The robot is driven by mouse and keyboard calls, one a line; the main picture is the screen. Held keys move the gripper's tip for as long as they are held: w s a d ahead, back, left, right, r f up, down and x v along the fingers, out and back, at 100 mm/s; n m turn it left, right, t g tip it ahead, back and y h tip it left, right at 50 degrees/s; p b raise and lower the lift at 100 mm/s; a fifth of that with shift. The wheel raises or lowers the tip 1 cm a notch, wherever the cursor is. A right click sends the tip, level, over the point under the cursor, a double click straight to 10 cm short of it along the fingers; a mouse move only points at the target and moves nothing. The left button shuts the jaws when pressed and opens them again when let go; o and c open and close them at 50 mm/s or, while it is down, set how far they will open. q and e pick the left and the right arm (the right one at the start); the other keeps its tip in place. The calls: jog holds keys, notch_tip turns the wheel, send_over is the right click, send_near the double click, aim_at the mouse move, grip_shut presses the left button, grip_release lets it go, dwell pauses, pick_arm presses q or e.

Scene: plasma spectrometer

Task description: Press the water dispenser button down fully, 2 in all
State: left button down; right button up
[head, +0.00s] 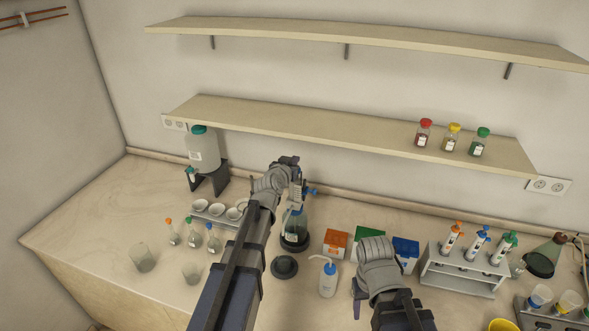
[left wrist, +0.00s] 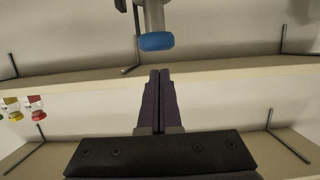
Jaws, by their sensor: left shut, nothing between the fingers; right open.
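The water dispenser looks like a bottle (head: 296,223) with bluish liquid on a dark round base, behind my left arm. A blue knob (head: 312,191), which looks like its button, shows just right of my left gripper (head: 297,185). In the left wrist view the blue knob (left wrist: 157,42) sits on a grey stem, beyond the fingertips and apart from them in the picture. My left gripper (left wrist: 160,72) is shut and empty. My right gripper (head: 357,287) is open and empty over the counter; its fingers are partly hidden by its own wrist.
A jug (head: 204,149) with a teal cap stands on a dark stand at left. A wash bottle (head: 328,278) and a dark round piece (head: 284,267) are in front. Orange (head: 336,242) and blue (head: 406,250) boxes and a tube rack (head: 460,270) stand right. The lower shelf (head: 330,128) is behind.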

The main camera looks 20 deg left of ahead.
pick_arm(q)
jog(key=shift+r, duration=0.15)
notch_tip(320, 180, up, 5)
jog(key=p, duration=0.5)
dwell(0.3)
jog(key=s+d+f+m+g+h, duration=0.1)
jog(key=s+d+f+g, duration=0.25)
jog(key=s+f, duration=0.3)
jog(key=s+d+f+g, duration=0.3)
jog(key=s+f+g, duration=0.15)
jog(key=s, duration=0.25)
jog(key=s+f+n+g+y, duration=0.1)
jog(key=s+f+g, duration=0.2)
jog(key=s, duration=0.5)
jog(key=s+f+g+y, duration=0.1)
jog(key=s+f+g, duration=0.2)
jog(key=s, duration=0.6)
jog(key=s+d+f+m+b, duration=0.1)
jog(key=s+d+f+b, duration=0.1)
jog(key=d+f+b, duration=0.3)
jog(key=s+d+f+m+g+b, duration=0.1)
jog(key=d+f+b, duration=0.4)
jog(key=f+b, duration=0.7)
jog(key=shift+s+d+m+y+b, duration=0.2)
jog(key=shift+s+m+y+b, duration=0.25)
jog(key=shift+s+m, duration=0.35)
